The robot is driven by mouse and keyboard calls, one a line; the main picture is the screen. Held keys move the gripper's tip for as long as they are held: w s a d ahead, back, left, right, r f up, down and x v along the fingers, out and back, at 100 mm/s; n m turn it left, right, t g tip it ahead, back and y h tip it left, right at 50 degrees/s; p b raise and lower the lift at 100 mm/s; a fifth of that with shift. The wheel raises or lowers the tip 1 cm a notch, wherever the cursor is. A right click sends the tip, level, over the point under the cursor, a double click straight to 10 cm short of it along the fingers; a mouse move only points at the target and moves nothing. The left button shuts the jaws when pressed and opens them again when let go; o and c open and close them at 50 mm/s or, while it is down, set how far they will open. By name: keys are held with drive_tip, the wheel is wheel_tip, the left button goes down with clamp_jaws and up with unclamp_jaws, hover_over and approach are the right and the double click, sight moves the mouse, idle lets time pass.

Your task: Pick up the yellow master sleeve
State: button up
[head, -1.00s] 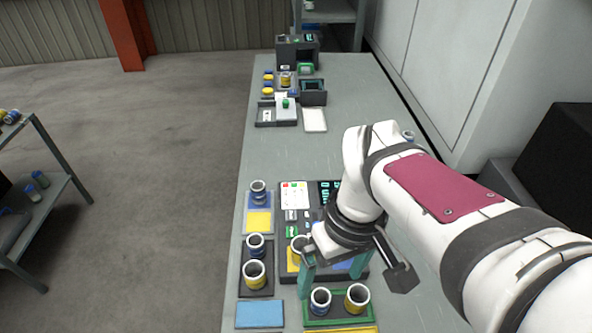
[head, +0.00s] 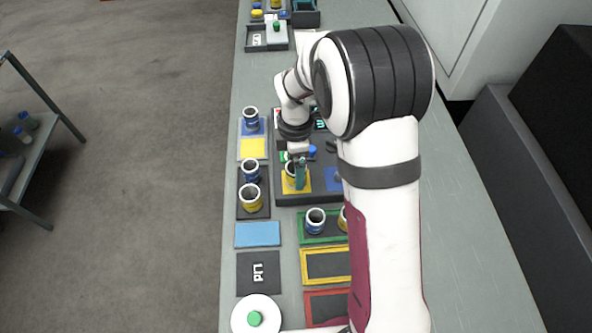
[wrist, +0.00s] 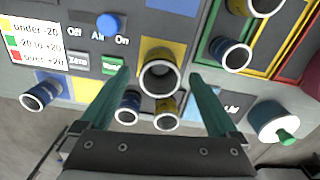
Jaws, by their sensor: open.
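A sleeve with a pale rim stands upright on the yellow pad of the dark gauge unit, in the head view (head: 290,170) and wrist view (wrist: 160,78). It appears to be the yellow master sleeve, though its side colour is hard to see here. My gripper (head: 300,172) is open above it and partly hides it in the head view. In the wrist view my gripper's (wrist: 160,73) teal fingers lie either side of the sleeve, with a gap on each side. The blue-and-yellow holder (head: 253,148) has a blue sleeve (head: 251,120) on its blue half; its yellow half is bare.
A dark tray (head: 245,213) left of the gauge holds a blue and a yellow sleeve. A green-edged tray (head: 325,238) holds a blue sleeve (head: 315,221) and another partly hidden by my arm. Yellow and red trays and a white disc with a green knob (head: 254,318) are nearer.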

wheel_tip(320, 180, down, 2)
drive_tip(key=shift+f, duration=0.25)
clamp_jaws()
idle(0.3)
